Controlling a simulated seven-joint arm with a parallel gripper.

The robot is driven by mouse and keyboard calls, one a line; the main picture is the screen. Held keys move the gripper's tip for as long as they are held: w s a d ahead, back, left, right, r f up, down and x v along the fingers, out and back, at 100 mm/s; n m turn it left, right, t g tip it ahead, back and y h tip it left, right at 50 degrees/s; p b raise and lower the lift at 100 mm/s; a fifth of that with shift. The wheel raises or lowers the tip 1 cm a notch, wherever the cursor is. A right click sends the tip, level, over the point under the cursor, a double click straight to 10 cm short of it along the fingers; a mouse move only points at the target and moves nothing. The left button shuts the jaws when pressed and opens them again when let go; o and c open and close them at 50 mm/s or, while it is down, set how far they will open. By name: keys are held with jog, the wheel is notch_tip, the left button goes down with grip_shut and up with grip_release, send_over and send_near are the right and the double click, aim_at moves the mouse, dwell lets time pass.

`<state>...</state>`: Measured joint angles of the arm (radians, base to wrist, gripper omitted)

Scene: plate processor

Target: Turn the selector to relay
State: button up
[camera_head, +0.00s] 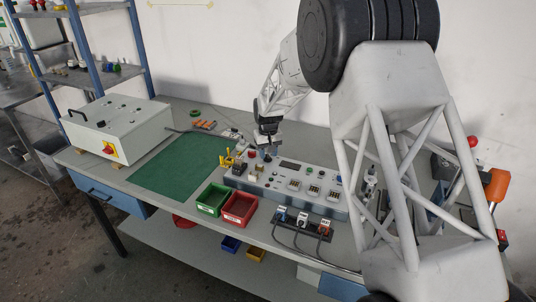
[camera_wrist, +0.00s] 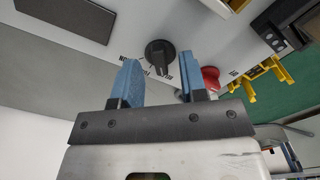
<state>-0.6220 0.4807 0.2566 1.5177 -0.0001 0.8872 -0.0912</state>
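The selector (camera_wrist: 160,54) is a black rotary knob on the light grey panel in the wrist view. Its handle points toward my gripper. Small printed labels sit around it, partly covered by my fingers and too small to read surely. My gripper (camera_wrist: 157,74) is open, with one blue finger on each side of the knob's lower end and gaps to both. I cannot tell whether the fingertips are level with the knob in depth. In the head view my gripper (camera_head: 268,141) is above the back left part of the control panel (camera_head: 262,187), and the knob is not clearly visible.
A red button (camera_wrist: 210,78) is close beside the right finger in the wrist view. Yellow parts (camera_wrist: 268,75) stand farther right. A dark display (camera_wrist: 66,18) is on the panel. Green (camera_head: 213,198) and red (camera_head: 240,208) bins stand in front; a green mat (camera_head: 178,165) lies left.

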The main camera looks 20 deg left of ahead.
aim_at(268, 156)
jog(key=shift+r, duration=3.5)
jog(key=shift+d+r, duration=0.15)
jog(key=shift+d, duration=0.05)
jog(key=s+d+r+m, duration=0.1)
jog(key=s+d+r, duration=0.45)
jog(key=d, duration=0.55)
jog(key=s+d+r+m+t, duration=0.15)
jog(key=s+d+r, duration=0.35)
jog(key=d, duration=0.6)
jog(key=s+d+r+m, duration=0.2)
jog(key=s+d+r, duration=0.2)
jog(key=d+r, duration=0.5)
jog(key=s+d+m, duration=0.2)
jog(key=s+d, duration=1.2)
jog(key=d, duration=0.1)
jog(key=s+d+f+m, duration=0.1)
jog(key=s+d, duration=0.3)
jog(key=s, duration=0.5)
jog(key=s+d+f+m+t, duration=0.1)
jog(key=s+d, duration=0.3)
jog(key=s, duration=0.5)
jog(key=shift+d+f, duration=0.2)
jog(key=shift+f, duration=0.6)
